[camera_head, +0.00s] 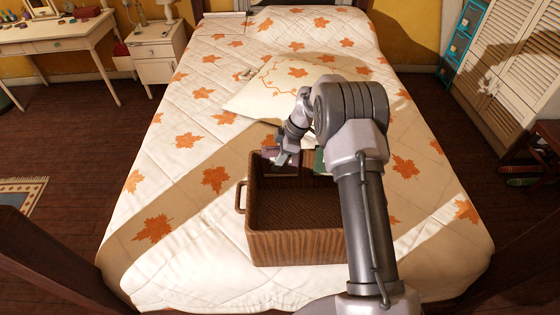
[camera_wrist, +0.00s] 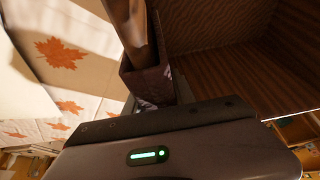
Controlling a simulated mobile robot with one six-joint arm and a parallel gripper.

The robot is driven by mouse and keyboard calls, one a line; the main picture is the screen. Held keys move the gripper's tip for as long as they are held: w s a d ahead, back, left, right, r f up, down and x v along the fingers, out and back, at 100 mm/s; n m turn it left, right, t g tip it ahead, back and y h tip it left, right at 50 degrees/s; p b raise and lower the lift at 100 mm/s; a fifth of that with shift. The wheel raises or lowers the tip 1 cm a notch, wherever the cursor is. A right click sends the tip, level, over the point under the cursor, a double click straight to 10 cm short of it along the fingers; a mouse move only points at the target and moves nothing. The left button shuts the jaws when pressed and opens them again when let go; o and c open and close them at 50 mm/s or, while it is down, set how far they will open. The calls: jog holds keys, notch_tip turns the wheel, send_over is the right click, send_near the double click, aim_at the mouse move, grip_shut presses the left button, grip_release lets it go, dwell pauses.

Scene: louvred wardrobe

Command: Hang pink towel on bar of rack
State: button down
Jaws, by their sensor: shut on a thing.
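A wooden basket (camera_head: 300,248) stands on the bed. My gripper (camera_head: 283,156) is at its far left corner, shut on a dusky mauve folded cloth (camera_head: 282,169), probably the pink towel. In the wrist view the cloth (camera_wrist: 148,84) shows as a dark mauve piece beside the basket's wall (camera_wrist: 220,70); its lower part is hidden by my gripper's body. I cannot tell whether it touches the basket. I cannot make out a rack with a bar in either view.
A dark green thing (camera_head: 319,161) is at the basket's far side, partly behind my arm. A cream pillow (camera_head: 268,92) lies beyond the basket. A teal ladder-like stand (camera_head: 460,38) and a white louvred wardrobe (camera_head: 515,65) are at the right.

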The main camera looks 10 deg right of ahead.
dwell(0.3)
notch_tip(320, 180, up, 16)
jog(key=p, duration=0.9)
jog(key=shift+f, duration=0.15)
dwell(0.5)
